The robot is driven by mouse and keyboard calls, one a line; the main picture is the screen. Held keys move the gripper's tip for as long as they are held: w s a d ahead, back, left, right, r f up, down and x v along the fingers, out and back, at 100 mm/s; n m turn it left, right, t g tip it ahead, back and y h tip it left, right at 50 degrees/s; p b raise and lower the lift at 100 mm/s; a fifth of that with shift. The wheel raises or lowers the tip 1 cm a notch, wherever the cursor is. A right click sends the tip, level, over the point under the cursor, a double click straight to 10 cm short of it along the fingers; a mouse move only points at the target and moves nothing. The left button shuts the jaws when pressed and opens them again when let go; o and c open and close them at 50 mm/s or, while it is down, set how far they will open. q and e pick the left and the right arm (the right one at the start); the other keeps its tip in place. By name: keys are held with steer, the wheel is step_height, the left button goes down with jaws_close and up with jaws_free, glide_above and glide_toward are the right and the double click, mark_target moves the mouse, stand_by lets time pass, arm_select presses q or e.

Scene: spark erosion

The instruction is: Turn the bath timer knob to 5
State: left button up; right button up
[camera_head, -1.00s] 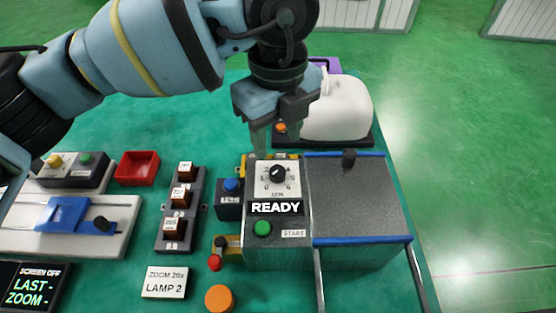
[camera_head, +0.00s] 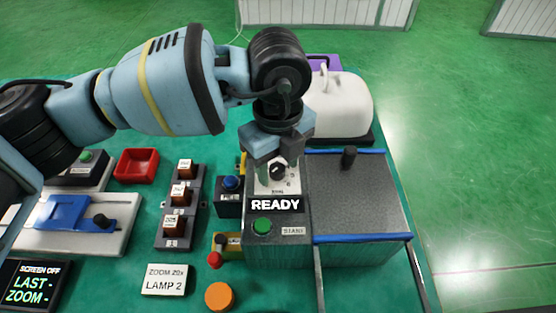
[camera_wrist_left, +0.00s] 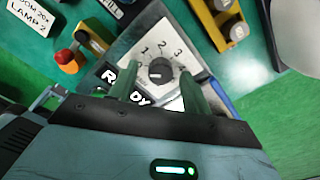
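The timer knob (camera_head: 278,171) is a round black dial on a white plate, on top of the grey bath box (camera_head: 262,252). In the left wrist view the knob (camera_wrist_left: 160,69) sits amid a printed scale; 1, 2 and 3 are legible, and the lower part of the scale is hard to read. A black display (camera_head: 276,205) below it reads READY. My left gripper (camera_head: 277,174) points down over the knob. In the left wrist view its two fingers (camera_wrist_left: 161,92) are apart, on either side of the knob's near side; contact cannot be told. My right gripper is not in view.
A green START button (camera_head: 262,225) is in front of the display. A grey lid (camera_head: 358,200) with a black handle is to the right. A blue button box (camera_head: 230,195) stands left. A white canister (camera_head: 342,105) is behind.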

arm_select(q)
steer(key=c, duration=0.9)
steer(key=shift+c, duration=0.2)
steer(key=shift+m, duration=0.3)
